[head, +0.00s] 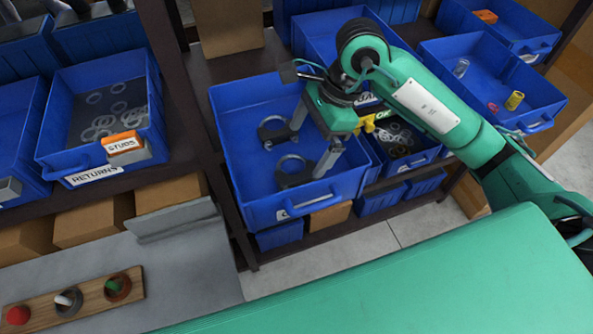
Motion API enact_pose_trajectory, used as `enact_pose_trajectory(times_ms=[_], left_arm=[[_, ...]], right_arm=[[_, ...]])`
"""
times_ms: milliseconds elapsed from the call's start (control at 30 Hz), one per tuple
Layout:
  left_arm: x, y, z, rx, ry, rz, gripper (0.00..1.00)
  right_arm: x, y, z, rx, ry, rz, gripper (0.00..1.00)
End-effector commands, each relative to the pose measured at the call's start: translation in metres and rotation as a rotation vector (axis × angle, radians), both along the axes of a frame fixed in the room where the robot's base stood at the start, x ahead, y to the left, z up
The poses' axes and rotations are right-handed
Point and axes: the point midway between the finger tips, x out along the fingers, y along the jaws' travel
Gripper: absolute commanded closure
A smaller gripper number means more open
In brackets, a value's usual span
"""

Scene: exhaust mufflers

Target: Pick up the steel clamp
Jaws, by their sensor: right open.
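Two dark grey steel clamps, ring-shaped with a flange or lug, lie in a large blue bin (262,215). The upper clamp (266,136) is near the middle of the bin. The lower clamp (288,181) is closer to the front wall. My right gripper (306,154) reaches in from the right over this bin, with its two fingers spread apart and nothing between them. Its fingertips are just right of the clamps; whether they touch the lower clamp I cannot tell. My left gripper is not in view.
The bin's walls surround my right gripper. A RETURNS bin (70,159) with thin rings and an orange STUBS box (122,143) stands to the left. More blue bins sit behind and right. A wooden board (45,303) with several small parts lies at lower left.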

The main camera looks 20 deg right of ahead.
Motion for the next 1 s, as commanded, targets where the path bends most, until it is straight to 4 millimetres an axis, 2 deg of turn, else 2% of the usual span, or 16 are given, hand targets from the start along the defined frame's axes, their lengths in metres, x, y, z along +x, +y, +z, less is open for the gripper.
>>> enact_pose_trajectory(times_ms=[333, 700, 967, 1000], left_arm=[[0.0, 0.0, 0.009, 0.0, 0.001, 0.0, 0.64], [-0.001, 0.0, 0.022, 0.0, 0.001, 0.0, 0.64], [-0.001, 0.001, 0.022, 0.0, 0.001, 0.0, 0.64], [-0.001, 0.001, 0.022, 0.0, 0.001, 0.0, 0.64]], right_arm=[[-0.001, 0.01, -0.024, 0.001, 0.004, 0.001, 0.0], [-0.001, 0.028, -0.065, 0.001, 0.001, 0.0, 0.0], [-0.001, 0.028, -0.068, 0.001, 0.0, 0.001, 0.0], [-0.001, 0.028, -0.068, 0.001, 0.0, 0.001, 0.08]])
